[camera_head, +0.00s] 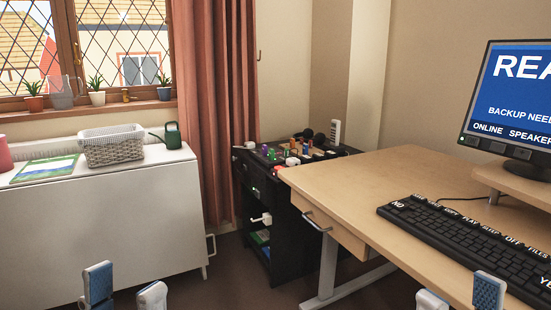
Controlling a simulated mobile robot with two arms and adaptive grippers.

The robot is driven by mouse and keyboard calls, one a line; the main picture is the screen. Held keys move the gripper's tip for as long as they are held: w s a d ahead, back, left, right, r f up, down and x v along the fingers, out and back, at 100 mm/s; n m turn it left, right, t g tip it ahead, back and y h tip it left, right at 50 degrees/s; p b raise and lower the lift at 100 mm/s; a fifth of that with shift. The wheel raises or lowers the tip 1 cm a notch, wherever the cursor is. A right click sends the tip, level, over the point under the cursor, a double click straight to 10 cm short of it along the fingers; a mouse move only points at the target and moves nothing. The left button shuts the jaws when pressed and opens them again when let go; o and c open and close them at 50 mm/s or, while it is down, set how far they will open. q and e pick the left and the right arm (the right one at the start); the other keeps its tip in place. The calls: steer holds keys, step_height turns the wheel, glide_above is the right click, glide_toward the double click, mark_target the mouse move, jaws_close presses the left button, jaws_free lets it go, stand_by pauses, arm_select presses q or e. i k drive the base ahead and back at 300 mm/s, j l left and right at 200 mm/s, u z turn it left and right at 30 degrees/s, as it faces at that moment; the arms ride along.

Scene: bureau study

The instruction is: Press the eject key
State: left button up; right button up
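A black keyboard (470,240) lies on the wooden desk (365,195) at the right. Other labels are too small to read, so I cannot tell which is the eject key. My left gripper (124,293) is at the bottom left, far from the keyboard, its fingertips apart and empty. My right gripper (459,297) is at the bottom right, in front of the keyboard in the picture, fingertips apart and empty.
A monitor (515,85) with a blue screen stands on a riser at the desk's right. A black cart (280,215) with small items stands beyond the desk. A white cabinet (110,220) holds a basket (112,150) and a watering can (171,135). The desk's left part is bare.

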mark_target(433, 205)
steer(key=i+j, duration=0.25)
steer(key=z, duration=1.3)
